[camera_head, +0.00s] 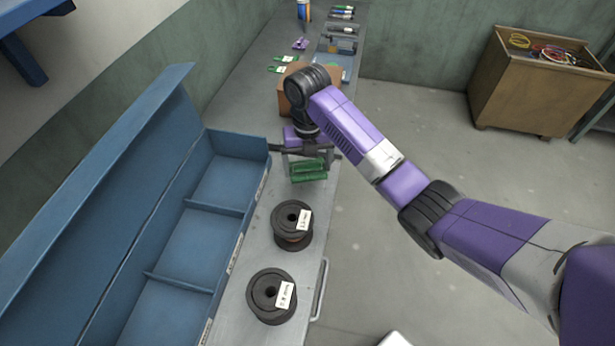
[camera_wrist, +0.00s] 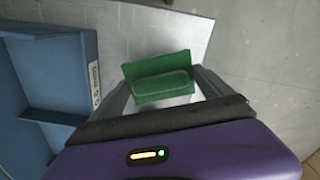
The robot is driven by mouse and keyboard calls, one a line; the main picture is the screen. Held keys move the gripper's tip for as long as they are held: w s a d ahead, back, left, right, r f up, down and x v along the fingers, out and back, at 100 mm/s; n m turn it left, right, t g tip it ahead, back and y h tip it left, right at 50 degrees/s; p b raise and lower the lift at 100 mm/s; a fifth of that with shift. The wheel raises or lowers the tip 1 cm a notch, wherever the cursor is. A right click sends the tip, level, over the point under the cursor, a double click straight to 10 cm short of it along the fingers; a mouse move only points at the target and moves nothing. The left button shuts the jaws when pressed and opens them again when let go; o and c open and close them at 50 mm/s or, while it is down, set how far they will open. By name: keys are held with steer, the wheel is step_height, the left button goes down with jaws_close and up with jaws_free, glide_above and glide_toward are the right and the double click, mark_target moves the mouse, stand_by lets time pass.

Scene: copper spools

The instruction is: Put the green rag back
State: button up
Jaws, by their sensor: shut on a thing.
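The green rag (camera_head: 308,170) is a folded dark green cloth. It is between the fingers of my gripper (camera_head: 305,163), over the grey bench top beyond the two spools. In the wrist view the rag (camera_wrist: 160,78) hangs between the two grey fingers of my gripper (camera_wrist: 163,88), which are shut on it. The bench surface shows behind the rag there. I cannot tell whether the rag touches the bench or is just above it.
Two black spools with white labels (camera_head: 292,225) (camera_head: 271,296) stand nearer on the bench. A cardboard box (camera_head: 290,98) and tools lie beyond my gripper.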

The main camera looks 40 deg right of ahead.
mark_target(307, 177)
steer(key=shift+f, duration=2.4)
steer(key=shift+f, duration=0.2)
steer(key=o, duration=1.2)
steer(key=shift+r, duration=0.1)
step_height(307, 177, up, 11)
steer(key=shift+r+p, duration=0.45)
steer(key=shift+r, duration=0.2)
